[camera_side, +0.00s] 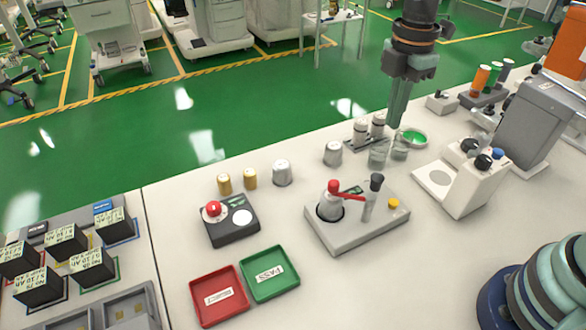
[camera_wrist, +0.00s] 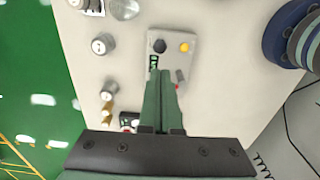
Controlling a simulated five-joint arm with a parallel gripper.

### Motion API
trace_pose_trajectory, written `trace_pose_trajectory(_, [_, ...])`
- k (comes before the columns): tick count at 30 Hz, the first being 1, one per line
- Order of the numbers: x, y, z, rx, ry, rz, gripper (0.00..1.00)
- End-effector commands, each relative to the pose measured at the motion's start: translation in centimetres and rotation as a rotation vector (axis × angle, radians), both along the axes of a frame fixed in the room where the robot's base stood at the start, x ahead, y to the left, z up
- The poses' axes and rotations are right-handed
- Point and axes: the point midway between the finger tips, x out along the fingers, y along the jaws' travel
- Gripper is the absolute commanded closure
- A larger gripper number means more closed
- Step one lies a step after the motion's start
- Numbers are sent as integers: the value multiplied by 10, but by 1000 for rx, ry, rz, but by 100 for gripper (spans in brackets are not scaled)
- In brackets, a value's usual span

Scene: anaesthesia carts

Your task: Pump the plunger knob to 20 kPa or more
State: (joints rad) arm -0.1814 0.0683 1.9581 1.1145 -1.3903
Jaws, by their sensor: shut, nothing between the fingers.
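The plunger knob (camera_side: 377,182) is a dark cap on a grey post. It stands on a grey test fixture (camera_side: 335,243) on the white bench. The fixture also holds a red-topped part with a red arm (camera_side: 335,187), a yellow button (camera_side: 393,203) and a small green display (camera_side: 352,190), whose reading is too small to make out. My gripper (camera_side: 393,127) points down, shut and empty, above and behind the knob, apart from it. In the wrist view my fingertips (camera_wrist: 161,74) lie just below the dark knob (camera_wrist: 159,46) in the picture.
Clear jars (camera_side: 379,155) and metal cylinders (camera_side: 333,153) stand behind the fixture. A dark box with a red button (camera_side: 233,226), a red tray (camera_side: 218,310) and a green tray (camera_side: 285,290) are to the left. A white device (camera_side: 460,185) stands to the right.

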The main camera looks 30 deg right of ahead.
Motion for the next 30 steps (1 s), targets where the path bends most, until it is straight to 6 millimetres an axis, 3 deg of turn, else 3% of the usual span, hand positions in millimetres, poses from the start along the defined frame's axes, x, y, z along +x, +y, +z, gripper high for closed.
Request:
trace_pose_trajectory(18, [-2, 0, -111, -1, 5, -1, 100])
trace_pose_trajectory(24, [-1, 0, -127, -1, 3, -2, 100])
trace_pose_trajectory(30, [-1, 0, -129, 0, 0, -2, 100])
